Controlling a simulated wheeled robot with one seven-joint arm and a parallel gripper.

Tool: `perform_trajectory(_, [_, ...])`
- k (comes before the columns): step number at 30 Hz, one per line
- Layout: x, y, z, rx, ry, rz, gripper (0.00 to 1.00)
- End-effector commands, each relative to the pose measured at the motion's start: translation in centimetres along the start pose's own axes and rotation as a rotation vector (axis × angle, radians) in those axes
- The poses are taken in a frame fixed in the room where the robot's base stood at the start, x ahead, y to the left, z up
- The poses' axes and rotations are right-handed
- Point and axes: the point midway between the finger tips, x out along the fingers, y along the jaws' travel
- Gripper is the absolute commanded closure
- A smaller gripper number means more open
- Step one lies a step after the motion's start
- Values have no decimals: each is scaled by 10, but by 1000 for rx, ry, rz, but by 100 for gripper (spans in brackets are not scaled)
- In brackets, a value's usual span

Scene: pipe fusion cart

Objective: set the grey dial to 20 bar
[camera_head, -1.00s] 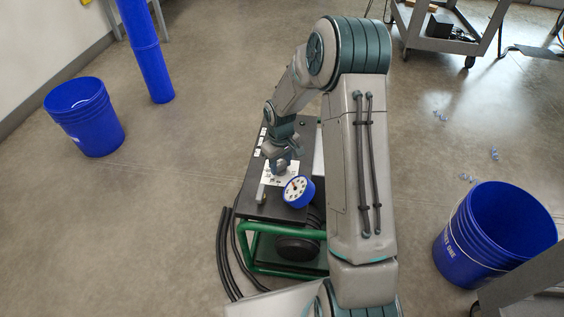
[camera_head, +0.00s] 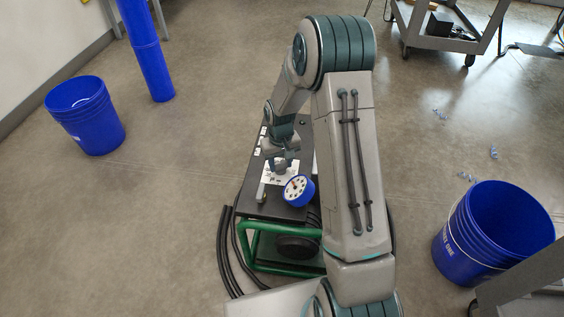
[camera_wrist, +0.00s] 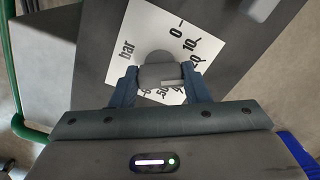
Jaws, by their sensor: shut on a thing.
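The grey dial (camera_wrist: 157,72) sits on a white scale plate (camera_wrist: 143,28) in the wrist view. The plate is printed with "bar" and the numbers 0, 10 and 20 on its right side, with 50 partly showing below. My gripper (camera_wrist: 160,84) is shut on the dial, one finger at each side. The fingers and palm cover the lower part of the scale. I cannot tell which number the dial points to. In the head view my gripper (camera_head: 282,166) reaches down over the white plate (camera_head: 270,176), and the dial is hard to make out there.
A blue round gauge (camera_head: 299,190) with a white face stands close to the right of my gripper on the dark cart top (camera_head: 284,211). The cart has a green frame (camera_head: 247,245), with black hoses (camera_head: 223,250) at its left. Blue buckets (camera_head: 85,115) (camera_head: 494,236) stand farther off.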

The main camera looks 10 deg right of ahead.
Motion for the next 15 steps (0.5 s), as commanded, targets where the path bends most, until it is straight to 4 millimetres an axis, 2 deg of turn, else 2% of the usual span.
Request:
perform_trajectory(2, [0,-1,1,-1,-2,-1,81])
perform_trajectory(3, [0,-1,1,-1,-2,-1,50])
perform_trajectory(5, [0,-1,1,-1,-2,-1,36])
perform_trajectory(15, [-4,0,0,0,0,0,36])
